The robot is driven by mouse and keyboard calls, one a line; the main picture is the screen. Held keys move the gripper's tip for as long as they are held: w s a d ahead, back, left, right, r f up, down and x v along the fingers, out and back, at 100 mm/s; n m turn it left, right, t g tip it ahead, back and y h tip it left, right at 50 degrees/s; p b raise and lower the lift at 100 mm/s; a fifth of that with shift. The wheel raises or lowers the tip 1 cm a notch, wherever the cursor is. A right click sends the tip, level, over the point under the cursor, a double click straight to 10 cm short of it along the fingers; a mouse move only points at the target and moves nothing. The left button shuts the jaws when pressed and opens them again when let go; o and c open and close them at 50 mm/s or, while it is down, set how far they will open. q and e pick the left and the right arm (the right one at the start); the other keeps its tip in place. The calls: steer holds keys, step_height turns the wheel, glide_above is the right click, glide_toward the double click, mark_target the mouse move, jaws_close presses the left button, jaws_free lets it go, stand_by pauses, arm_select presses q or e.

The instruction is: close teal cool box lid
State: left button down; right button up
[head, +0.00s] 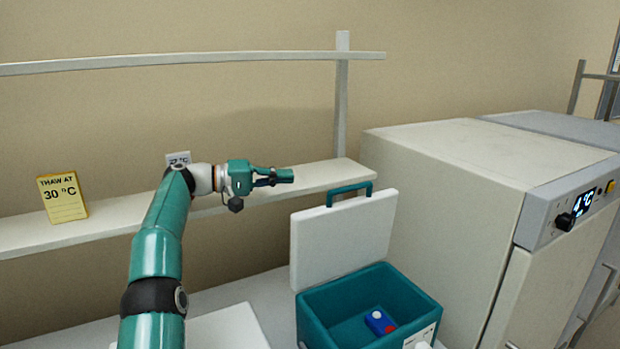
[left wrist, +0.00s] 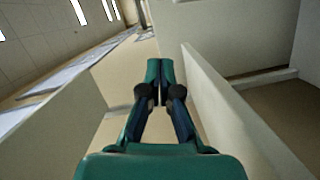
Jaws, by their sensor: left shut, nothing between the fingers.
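The teal cool box (head: 330,312) stands on the bench with its lid open. The white lid (head: 343,238) stands upright at the box's back edge, with a teal handle (head: 348,190) on its top. Inside the box lies a small blue item with a white and a red spot (head: 379,321). My left gripper (head: 288,176) is shut and empty, above and left of the lid's top edge and in front of the shelf. It also shows shut in the left wrist view (left wrist: 160,66). My right gripper is not in view.
A shelf (head: 120,215) with a rail above runs along the wall. It carries a yellow "THAW AT 30 °C" sign (head: 63,198). A large cream cabinet (head: 450,190) with a lit display stands close on the right of the box. A white flat surface (head: 225,330) lies left of the box.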

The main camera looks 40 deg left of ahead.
arm_select(q)
steer(key=w+d+f+b, duration=0.1)
steer(key=w+d+b, duration=0.2)
steer(key=w+d, duration=0.3)
steer(key=d, duration=0.3)
steer(key=shift+f+b, duration=0.3)
steer(key=shift+f, duration=0.05)
steer(key=shift+d, duration=0.15)
